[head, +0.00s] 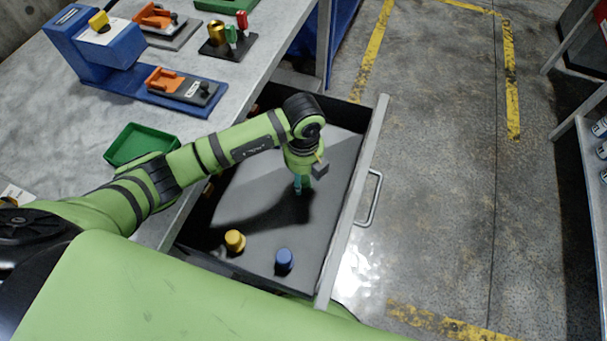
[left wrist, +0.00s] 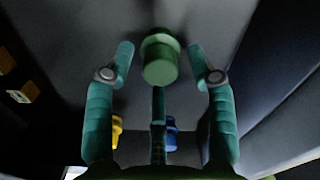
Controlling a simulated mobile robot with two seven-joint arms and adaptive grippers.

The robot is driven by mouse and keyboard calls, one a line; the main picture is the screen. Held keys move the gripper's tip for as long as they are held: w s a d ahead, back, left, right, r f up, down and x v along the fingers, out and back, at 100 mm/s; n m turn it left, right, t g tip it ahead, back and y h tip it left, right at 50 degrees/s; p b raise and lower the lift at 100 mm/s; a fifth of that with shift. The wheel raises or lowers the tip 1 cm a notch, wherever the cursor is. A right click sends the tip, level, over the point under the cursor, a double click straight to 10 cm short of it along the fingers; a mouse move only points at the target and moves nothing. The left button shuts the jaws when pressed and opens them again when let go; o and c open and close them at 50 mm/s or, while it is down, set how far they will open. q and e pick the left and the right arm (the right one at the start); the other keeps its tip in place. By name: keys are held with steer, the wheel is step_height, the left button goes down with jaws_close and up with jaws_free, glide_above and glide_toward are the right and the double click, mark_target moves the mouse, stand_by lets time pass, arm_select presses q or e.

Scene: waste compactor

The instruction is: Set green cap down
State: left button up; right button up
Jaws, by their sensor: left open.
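My left gripper (head: 302,185) points down inside the open grey drawer (head: 235,195), towards its far end. In the left wrist view the green cap (left wrist: 160,62) is between the two teal fingers, which are spread with a gap on either side of it. The cap looks close to the drawer floor; I cannot tell whether it touches it. In the head view the gripper hides the cap. My right gripper is not in view.
A yellow cap (head: 235,241) and a blue cap (head: 284,260) stand in the drawer's near part. The workbench on the left holds a green tray (head: 140,144), a blue fixture (head: 115,45) and several small fixtures. The drawer front (head: 353,180) rises at the right.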

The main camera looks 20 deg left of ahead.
mark_target(304, 178)
arm_select(q)
step_height(304, 178, up, 12)
steer(key=b, duration=0.1)
steer(key=shift+f, duration=0.15)
steer(key=shift+d, duration=0.1)
